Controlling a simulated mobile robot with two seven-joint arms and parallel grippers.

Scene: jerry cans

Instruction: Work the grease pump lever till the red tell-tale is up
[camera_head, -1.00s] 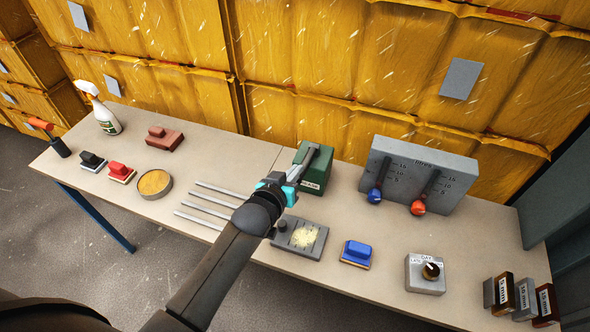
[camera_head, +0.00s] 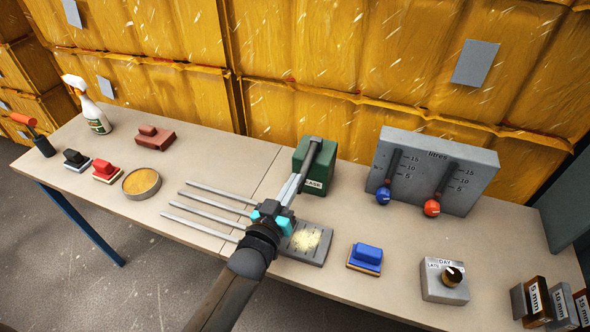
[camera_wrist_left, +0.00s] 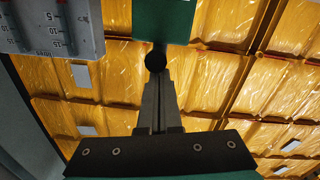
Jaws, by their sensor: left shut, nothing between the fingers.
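The green grease pump (camera_head: 303,160) stands on the bench against the yellow stack, its label partly hidden. Its grey lever (camera_head: 312,160) slopes from the top of the pump down towards me. My left gripper (camera_head: 293,180) is shut and empty, its fingers just left of the lever's lower end. In the left wrist view the shut fingers (camera_wrist_left: 157,92) point at the dark round lever end (camera_wrist_left: 155,59), with the green pump body (camera_wrist_left: 163,20) behind; I cannot tell whether they touch. I see no red tell-tale on the pump. My right gripper is not in view.
Grey rods (camera_head: 205,212) lie left of my arm, and a grey plate with pale grains (camera_head: 318,258) lies right of it. A blue-handled block (camera_head: 366,255), a dial box (camera_head: 445,281) and a litres gauge (camera_head: 432,165) stand to the right. A round tin (camera_head: 141,183) is left.

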